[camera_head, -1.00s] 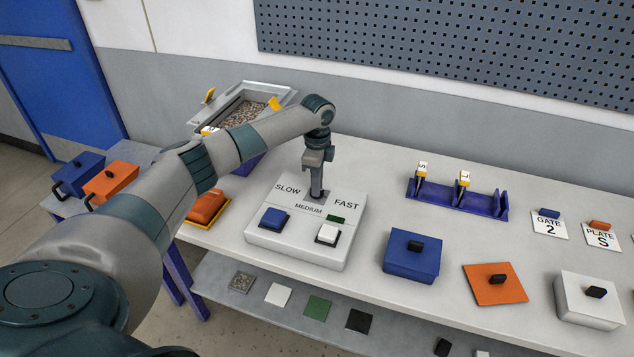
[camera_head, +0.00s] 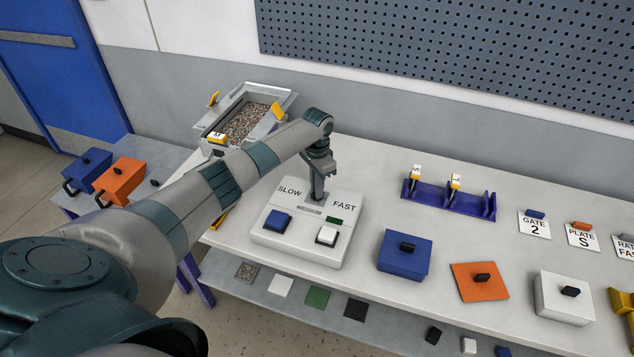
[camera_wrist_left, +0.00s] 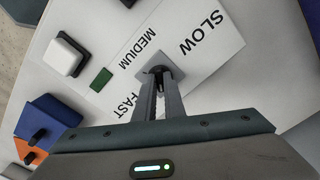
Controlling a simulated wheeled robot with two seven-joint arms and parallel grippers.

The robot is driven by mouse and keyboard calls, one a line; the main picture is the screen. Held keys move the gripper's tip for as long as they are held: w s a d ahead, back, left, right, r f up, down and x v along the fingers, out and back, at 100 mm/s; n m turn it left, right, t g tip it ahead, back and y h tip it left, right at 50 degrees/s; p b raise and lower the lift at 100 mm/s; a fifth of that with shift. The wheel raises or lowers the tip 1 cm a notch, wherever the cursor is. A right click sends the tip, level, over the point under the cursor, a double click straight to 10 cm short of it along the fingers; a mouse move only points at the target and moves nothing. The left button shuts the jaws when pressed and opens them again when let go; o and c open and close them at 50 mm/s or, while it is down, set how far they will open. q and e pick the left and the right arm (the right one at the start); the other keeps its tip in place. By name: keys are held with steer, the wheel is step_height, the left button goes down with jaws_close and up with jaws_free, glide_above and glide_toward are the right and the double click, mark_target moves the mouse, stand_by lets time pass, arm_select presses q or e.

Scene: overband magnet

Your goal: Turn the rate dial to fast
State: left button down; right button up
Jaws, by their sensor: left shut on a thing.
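The control box (camera_head: 268,237) stands on the table, with a label plate reading SLOW, MEDIUM and FAST around the rate dial. My left gripper (camera_head: 318,196) points down at the dial and is shut on it. In the left wrist view the fingers (camera_wrist_left: 160,85) close on the dial (camera_wrist_left: 148,76), of which only a little grey base shows. In that view SLOW lies right of the fingers, MEDIUM above left and FAST to the left. The fingers hide which mark the dial points to. My right gripper is not in view.
On the box are a blue button (camera_head: 277,219), a white button (camera_head: 327,235) and a green strip (camera_head: 335,220). A blue box (camera_head: 405,258), an orange plate (camera_head: 478,290) and a purple rack (camera_head: 447,201) stand to the right. A hopper (camera_head: 212,125) stands behind my arm.

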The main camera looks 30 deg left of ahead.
arm_select(q)
steer(key=shift+n+p, duration=0.4)
steer(key=shift+n, duration=0.3)
steer(key=c, duration=1.8)
jaws_free()
steer(key=shift+c, duration=0.2)
steer(key=shift+r, duration=0.15)
